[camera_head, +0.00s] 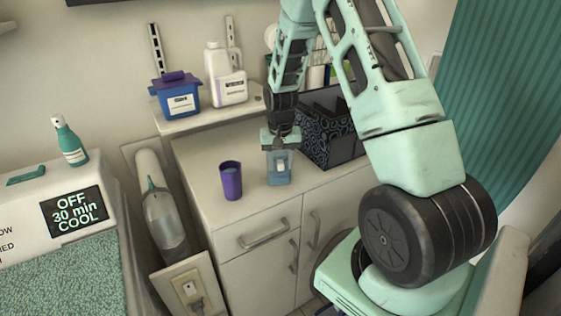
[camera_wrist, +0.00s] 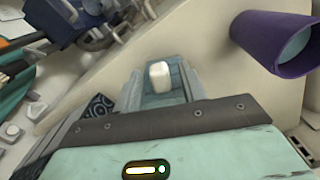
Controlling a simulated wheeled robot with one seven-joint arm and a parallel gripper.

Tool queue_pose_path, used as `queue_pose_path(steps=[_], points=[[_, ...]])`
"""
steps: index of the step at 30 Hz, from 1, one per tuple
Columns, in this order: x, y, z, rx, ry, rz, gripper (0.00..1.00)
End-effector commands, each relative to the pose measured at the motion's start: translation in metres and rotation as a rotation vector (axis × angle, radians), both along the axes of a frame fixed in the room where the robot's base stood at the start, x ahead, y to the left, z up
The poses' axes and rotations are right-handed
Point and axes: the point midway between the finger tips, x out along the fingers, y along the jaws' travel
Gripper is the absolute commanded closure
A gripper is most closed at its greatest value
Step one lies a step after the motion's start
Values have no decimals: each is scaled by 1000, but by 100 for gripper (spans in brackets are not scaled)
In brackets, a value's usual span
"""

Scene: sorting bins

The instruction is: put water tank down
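The water tank (camera_head: 279,178) is a small blue-grey, see-through container with a white cap or knob on its face. It is upright at the counter, directly below my gripper (camera_head: 280,149). In the wrist view, the tank (camera_wrist: 154,100) lies between my fingers, with its white part facing the camera. My gripper appears shut on the tank's upper part. The tank's base is at or very close to the counter top (camera_head: 215,145); I cannot tell whether it touches.
A purple cup (camera_head: 231,182) stands left of the tank and also shows in the wrist view (camera_wrist: 268,40). A dark patterned box (camera_head: 325,138) is close on the right. A blue tub (camera_head: 178,97) and white jug (camera_head: 226,78) stand on the shelf behind. The counter's front edge is near.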

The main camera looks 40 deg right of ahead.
Motion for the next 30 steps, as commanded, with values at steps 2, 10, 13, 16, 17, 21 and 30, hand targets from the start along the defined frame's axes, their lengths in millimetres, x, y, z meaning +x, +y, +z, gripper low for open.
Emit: queue_pose_path(steps=[2,10,13,16,17,21,30], points=[[0,0,1,0,0,0,59],[1,0,22,-3,-5,1,59],[2,0,42,-3,-8,1,59],[2,0,63,-3,-7,0,59],[1,0,70,-3,-8,0,59],[1,0,96,-2,-6,-1,59],[0,0,122,0,-1,0,59]])
